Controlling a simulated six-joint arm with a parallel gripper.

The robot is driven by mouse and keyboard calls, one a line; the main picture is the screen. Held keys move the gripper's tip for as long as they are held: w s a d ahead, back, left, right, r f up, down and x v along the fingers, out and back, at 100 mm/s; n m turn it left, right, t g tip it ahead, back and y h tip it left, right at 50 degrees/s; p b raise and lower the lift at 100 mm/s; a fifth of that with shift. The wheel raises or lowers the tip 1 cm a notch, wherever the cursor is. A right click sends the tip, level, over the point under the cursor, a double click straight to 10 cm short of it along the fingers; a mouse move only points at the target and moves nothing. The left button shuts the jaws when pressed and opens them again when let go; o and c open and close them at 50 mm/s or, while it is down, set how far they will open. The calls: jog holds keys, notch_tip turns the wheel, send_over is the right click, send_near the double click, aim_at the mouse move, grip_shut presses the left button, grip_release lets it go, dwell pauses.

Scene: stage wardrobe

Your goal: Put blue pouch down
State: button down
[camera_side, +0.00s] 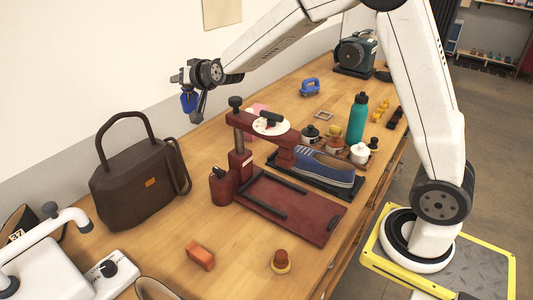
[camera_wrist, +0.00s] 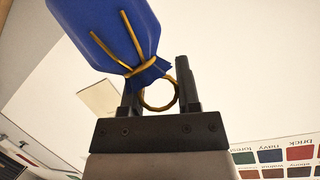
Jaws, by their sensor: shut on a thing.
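The blue pouch (camera_side: 188,101) is held in the air by my gripper (camera_side: 195,108), above the back edge of the wooden table near the wall. In the wrist view the blue pouch (camera_wrist: 108,32) has a yellow drawstring tied around its neck with a loop. The pouch is clear of the table and touches nothing else that I can see.
A brown handbag (camera_side: 135,187) stands below and left of my gripper. A teal bottle (camera_side: 357,119) stands right. An orange block (camera_side: 201,257) lies in front. Bare wood (camera_side: 200,150) shows below my gripper.

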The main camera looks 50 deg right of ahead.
jog(key=w+d+f+m+g+h, duration=0.1)
jog(key=w+d+f+m+h, duration=0.1)
jog(key=d+f+m+h, duration=0.1)
jog(key=shift+w+d+f+m+h, duration=0.2)
jog(key=shift+d+f+m+h, duration=0.15)
jog(key=shift+d+h, duration=0.3)
notch_tip(320, 180, down, 14)
dwell(0.7)
jog(key=shift+a+f, duration=0.1)
jog(key=shift+f, duration=1.8)
jog(key=shift+f, duration=0.65)
